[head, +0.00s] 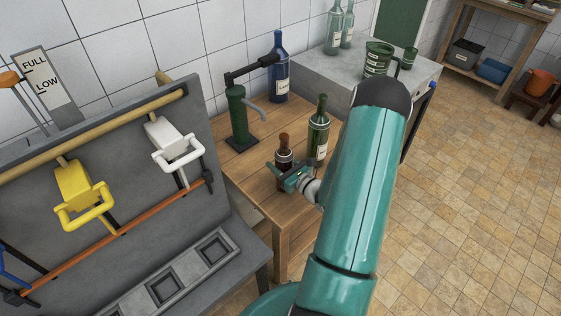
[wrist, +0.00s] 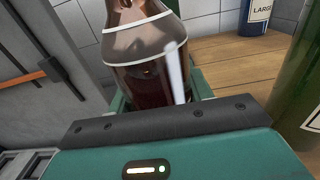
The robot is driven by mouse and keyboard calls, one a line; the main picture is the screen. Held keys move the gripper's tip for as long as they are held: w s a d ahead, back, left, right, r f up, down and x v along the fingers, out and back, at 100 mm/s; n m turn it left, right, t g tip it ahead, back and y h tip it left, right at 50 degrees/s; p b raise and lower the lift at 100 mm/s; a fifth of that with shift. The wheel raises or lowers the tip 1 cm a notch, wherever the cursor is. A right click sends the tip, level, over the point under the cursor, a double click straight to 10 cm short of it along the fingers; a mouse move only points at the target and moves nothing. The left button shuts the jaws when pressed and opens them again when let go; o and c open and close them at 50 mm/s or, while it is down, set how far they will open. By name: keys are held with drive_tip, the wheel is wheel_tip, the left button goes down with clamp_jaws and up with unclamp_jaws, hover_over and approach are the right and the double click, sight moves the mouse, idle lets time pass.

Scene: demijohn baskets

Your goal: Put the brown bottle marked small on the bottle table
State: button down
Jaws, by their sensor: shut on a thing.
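The small brown bottle (head: 284,152) is upright at the near end of the wooden bottle table (head: 262,186). My gripper (head: 290,178) is around its lower body and shut on it. In the wrist view the brown bottle (wrist: 146,48) fills the top middle, with a pale band and dark contents, between the teal jaws. Its base is hidden by my gripper, so I cannot tell whether it touches the table. Its label does not show.
A green bottle (head: 318,132) stands close to the right of it. A green corking press (head: 239,118) and a blue bottle (head: 279,70) stand farther back on the table. A grey panel (head: 130,140) with yellow and white handles is on the left. Tiled floor lies open at right.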

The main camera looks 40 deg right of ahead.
drive_tip(key=c, duration=0.6)
unclamp_jaws()
drive_tip(key=shift+r, duration=0.15)
drive_tip(key=s, duration=1.2)
drive_tip(key=shift+d, duration=0.2)
drive_tip(key=shift+s, duration=0.1)
